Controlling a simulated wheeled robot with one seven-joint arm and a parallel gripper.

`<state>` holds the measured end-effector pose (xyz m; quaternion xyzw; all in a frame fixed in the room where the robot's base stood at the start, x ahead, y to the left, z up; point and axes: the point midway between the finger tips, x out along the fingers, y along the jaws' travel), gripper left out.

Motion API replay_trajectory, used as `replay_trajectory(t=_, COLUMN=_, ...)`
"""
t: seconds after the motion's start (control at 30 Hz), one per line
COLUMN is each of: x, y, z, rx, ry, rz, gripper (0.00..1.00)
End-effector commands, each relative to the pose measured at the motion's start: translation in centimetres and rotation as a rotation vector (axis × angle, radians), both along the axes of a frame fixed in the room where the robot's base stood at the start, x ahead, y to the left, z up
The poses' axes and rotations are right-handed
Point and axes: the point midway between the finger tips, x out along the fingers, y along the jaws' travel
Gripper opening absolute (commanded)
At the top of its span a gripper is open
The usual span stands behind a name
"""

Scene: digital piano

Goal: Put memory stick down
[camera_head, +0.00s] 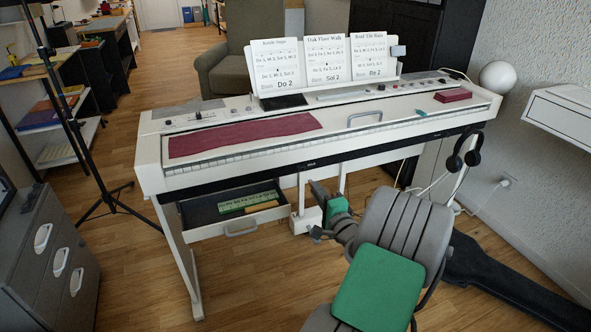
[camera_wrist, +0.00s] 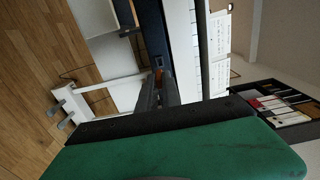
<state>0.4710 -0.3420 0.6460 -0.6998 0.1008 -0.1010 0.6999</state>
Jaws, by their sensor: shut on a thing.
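My gripper (camera_wrist: 160,86) points at the front of the white digital piano (camera_head: 330,136). In the wrist view its dark fingers are close together by the piano's dark front strip. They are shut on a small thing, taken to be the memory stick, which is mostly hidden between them. In the head view my gripper (camera_head: 317,233) is small, low in front of the piano and to the right of the open drawer (camera_head: 240,230). The memory stick cannot be made out there.
A dark red cloth (camera_head: 245,137) covers the left keys.

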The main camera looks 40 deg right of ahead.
Motion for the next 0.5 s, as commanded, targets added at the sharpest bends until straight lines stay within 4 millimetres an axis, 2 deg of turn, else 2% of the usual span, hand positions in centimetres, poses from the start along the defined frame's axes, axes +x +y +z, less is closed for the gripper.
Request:
replay_trajectory(t=0.17, x=0.4, y=0.6, z=0.4, rx=-0.002, ry=0.000, rz=0.012, gripper=0.00)
replay_trajectory(t=0.27, x=1.4, y=2.5, z=1.7, rx=-0.005, ry=-0.003, rz=0.053, gripper=0.00)
replay_trajectory(t=0.37, x=3.0, y=6.1, z=3.8, rx=-0.011, ry=-0.004, rz=0.122, gripper=0.00)
replay_trajectory(t=0.5, x=4.9, y=13.4, z=7.3, rx=-0.013, ry=-0.007, rz=0.251, gripper=0.00)
